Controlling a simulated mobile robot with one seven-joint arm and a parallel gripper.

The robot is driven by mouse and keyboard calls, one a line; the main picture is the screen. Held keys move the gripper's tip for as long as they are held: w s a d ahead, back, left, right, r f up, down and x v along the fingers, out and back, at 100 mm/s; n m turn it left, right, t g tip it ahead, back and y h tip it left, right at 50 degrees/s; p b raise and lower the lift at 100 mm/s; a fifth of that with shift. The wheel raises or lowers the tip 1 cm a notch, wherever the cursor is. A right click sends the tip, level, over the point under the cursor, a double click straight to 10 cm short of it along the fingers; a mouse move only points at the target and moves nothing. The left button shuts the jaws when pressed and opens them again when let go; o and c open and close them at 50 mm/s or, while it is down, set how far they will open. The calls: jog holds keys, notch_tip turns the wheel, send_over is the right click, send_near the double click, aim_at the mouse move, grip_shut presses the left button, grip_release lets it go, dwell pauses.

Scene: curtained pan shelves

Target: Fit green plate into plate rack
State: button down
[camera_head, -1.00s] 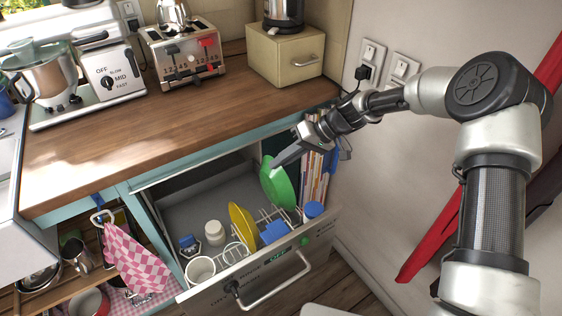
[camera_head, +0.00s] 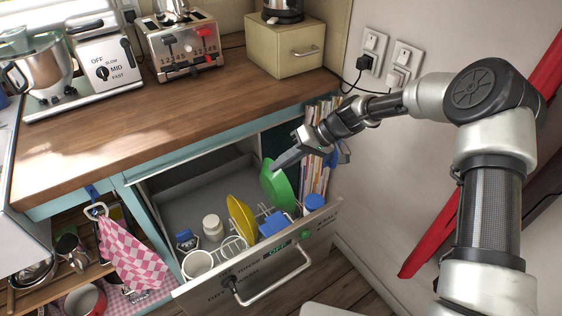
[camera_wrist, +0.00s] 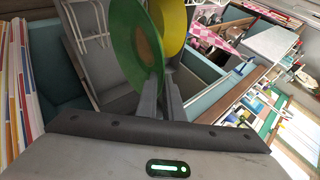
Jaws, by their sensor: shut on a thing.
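The green plate (camera_head: 277,186) is held on edge, tilted, above the right part of the open drawer in the head view. My gripper (camera_head: 276,166) is shut on its upper rim. In the wrist view the green plate (camera_wrist: 135,45) stands between the fingers of my gripper (camera_wrist: 160,85). The white wire plate rack (camera_head: 262,217) is in the drawer, below and beside the green plate. A yellow plate (camera_head: 241,218) stands upright to the left of the green plate. I cannot tell whether the green plate's lower edge touches the rack.
White cups (camera_head: 198,264), a white jar (camera_head: 213,228) and blue items (camera_head: 274,224) share the drawer. Its front panel (camera_head: 262,270) has a handle. Books (camera_head: 318,160) stand at right beside the wall. The drawer's back left floor is bare.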

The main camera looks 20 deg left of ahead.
jog(key=shift+r+p, duration=0.3)
jog(key=shift+p, duration=0.35)
jog(key=shift+f+p, duration=0.3)
jog(key=shift+f, duration=0.15)
jog(key=shift+f+b, duration=0.1)
jog(key=shift+b, duration=0.35)
jog(key=shift+f+b, duration=3.3)
jog(key=shift+f, duration=0.5)
jog(key=shift+f, duration=0.25)
jog(key=c, duration=1.8)
grip_release()
